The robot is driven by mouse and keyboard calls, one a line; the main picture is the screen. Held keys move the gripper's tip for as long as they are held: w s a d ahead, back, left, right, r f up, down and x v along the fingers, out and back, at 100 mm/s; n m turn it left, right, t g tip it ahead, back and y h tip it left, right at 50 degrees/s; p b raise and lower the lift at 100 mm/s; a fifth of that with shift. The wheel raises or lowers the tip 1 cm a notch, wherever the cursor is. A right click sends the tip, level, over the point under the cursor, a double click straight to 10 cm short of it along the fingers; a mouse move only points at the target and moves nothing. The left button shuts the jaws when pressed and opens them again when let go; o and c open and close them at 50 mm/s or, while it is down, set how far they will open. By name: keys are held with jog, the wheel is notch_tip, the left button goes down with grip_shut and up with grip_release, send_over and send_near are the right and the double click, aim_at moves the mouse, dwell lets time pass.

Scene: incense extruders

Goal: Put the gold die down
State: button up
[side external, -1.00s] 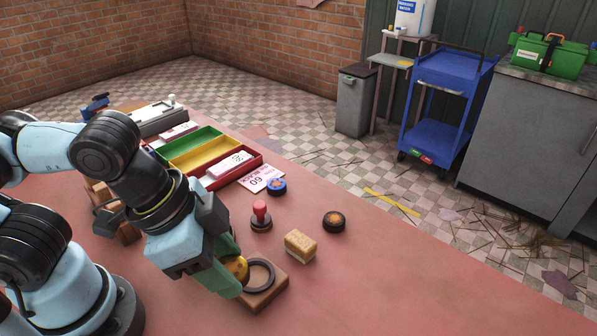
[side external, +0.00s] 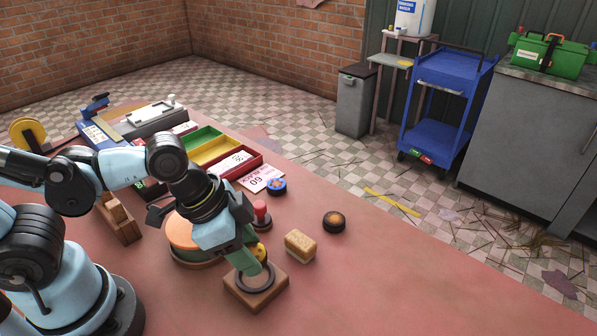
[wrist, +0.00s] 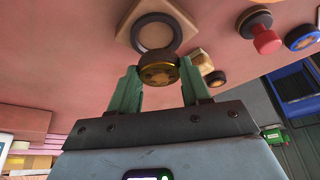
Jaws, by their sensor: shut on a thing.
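My gripper (side external: 254,257) is shut on the gold die (side external: 262,252), a short round gold piece with a dark rim. In the wrist view the gold die (wrist: 158,74) sits between the two green fingers of my gripper (wrist: 159,82), gripped at its sides. A wooden block (side external: 257,302) with a black ring (side external: 243,285) on top is close to the fingers in the side view. The fingers hide part of the ring in the side view.
A tan block (side external: 300,246), a red-knobbed stamp (side external: 261,211), a black puck (side external: 334,222) and a blue puck (side external: 277,187) stand nearby. An orange-topped round piece (side external: 181,232) is left of my gripper. The red tabletop (side external: 420,285) is clear at the right.

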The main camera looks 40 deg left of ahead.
jog(key=shift+f, duration=1.1)
jog(key=shift+f, duration=0.35)
jog(key=shift+f, duration=0.25)
jog(key=o, duration=1.2)
jog(key=shift+r, duration=0.1)
